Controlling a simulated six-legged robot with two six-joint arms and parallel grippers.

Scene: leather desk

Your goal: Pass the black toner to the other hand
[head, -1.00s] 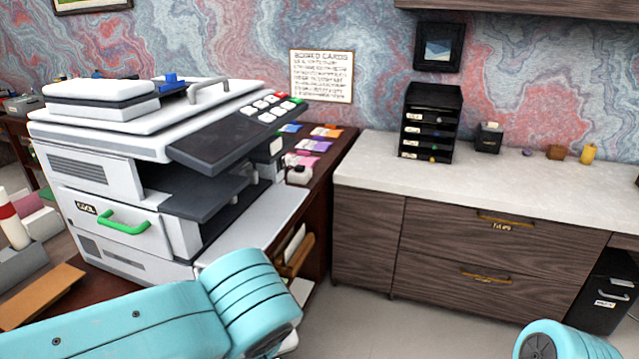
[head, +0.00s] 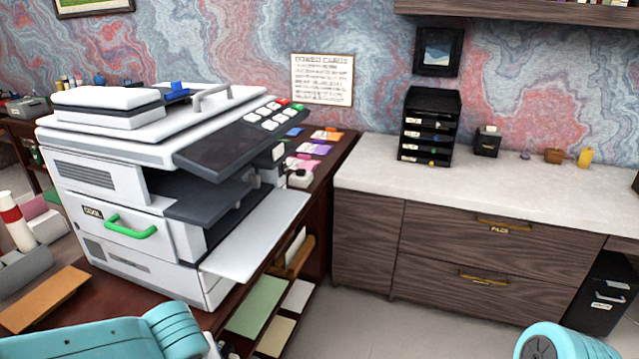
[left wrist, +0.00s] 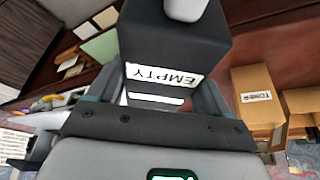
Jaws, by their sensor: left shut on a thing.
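The black toner (left wrist: 172,38) fills the upper middle of the left wrist view. It is a dark cartridge with a white label reading EMPTY and a pale round part at its top edge. My left gripper (left wrist: 160,92) is shut on it, with a finger on either side. In the head view the toner and both grippers are out of sight; only my teal arm parts show at the bottom left and bottom right.
A white printer (head: 140,180) with a green handle stands on the dark desk at left. Cardboard boxes (left wrist: 258,100), one labelled TONER, show in the left wrist view. A pale counter (head: 480,180) with a black drawer unit (head: 430,125) is at right.

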